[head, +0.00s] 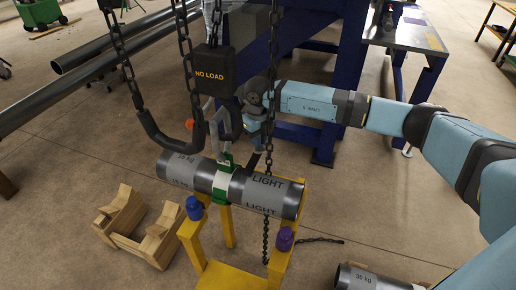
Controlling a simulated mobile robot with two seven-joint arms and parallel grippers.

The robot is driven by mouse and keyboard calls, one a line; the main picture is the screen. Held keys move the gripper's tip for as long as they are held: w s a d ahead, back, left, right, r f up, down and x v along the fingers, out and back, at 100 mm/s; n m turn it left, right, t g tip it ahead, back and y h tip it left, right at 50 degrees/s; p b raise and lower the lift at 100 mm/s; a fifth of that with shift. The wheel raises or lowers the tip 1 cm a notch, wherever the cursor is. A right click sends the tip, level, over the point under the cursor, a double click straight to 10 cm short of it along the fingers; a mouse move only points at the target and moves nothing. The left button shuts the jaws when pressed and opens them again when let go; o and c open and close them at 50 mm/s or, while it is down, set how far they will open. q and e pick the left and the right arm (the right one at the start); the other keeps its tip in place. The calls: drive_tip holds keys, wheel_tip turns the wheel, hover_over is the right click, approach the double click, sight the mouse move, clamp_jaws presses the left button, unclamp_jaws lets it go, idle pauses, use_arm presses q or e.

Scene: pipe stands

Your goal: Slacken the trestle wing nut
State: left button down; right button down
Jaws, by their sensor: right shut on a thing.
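The yellow trestle (229,272) stands at the lower centre with a grey pipe (266,193) marked LIGHT lying across it. A blue knob (194,209) is on its left post and a purple knob (285,239) on its right post. I cannot tell which is the wing nut. A green sling (221,188) goes round the pipe's middle. My right gripper (240,133) is above and behind the pipe, away from both knobs. It appears shut on the dark hook (231,124) under the NO LOAD block, though the contact is partly hidden. My left gripper is not in view.
The NO LOAD block (208,72) and several chains hang above the pipe, with a curved black bar (165,139) at left. A wooden cradle (133,228) stands on the floor at left. Another pipe (366,279) lies at the lower right. A blue frame stands behind.

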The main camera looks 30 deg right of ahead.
drive_tip(key=c, duration=1.4)
unclamp_jaws()
wheel_tip(320, 180, up, 6)
drive_tip(key=p, duration=0.4)
drive_tip(key=shift+r, duration=0.1)
